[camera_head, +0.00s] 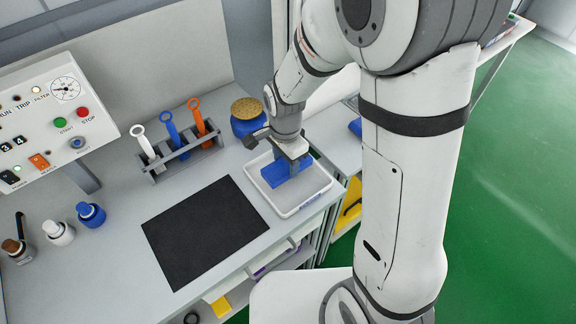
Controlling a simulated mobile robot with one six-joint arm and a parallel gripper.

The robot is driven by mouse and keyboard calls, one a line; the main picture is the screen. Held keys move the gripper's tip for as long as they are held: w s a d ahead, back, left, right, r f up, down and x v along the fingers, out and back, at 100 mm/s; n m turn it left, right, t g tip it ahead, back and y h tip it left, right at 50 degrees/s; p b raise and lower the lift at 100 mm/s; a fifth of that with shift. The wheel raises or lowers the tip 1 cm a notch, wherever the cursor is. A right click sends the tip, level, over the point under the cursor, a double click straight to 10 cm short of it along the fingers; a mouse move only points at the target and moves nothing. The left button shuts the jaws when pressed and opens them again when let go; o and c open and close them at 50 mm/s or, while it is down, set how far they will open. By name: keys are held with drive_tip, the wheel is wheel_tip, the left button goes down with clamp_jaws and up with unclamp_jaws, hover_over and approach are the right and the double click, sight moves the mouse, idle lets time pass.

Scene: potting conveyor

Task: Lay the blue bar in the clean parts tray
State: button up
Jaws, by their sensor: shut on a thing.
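A blue bar (274,175) is at the white tray (287,212) on the right part of the bench. My gripper (290,161) reaches down over the tray and is shut on the bar. The bar lies roughly level within the tray's outline. I cannot tell whether it touches the tray floor. The gripper's fingers hide part of the bar. The front part of the tray is bare.
A black mat (205,231) lies left of the tray. Behind stand a rack (183,155) with ring-handled tools and a blue pot (247,118) with a tan top. A control panel (45,125) and small bottles (90,214) are at the left.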

sight(286, 165)
drive_tip(key=shift+f, duration=1.6)
drive_tip(key=shift+s, duration=0.1)
drive_tip(key=shift+f, duration=0.15)
drive_tip(key=o, duration=1.1)
drive_tip(key=shift+c, duration=0.2)
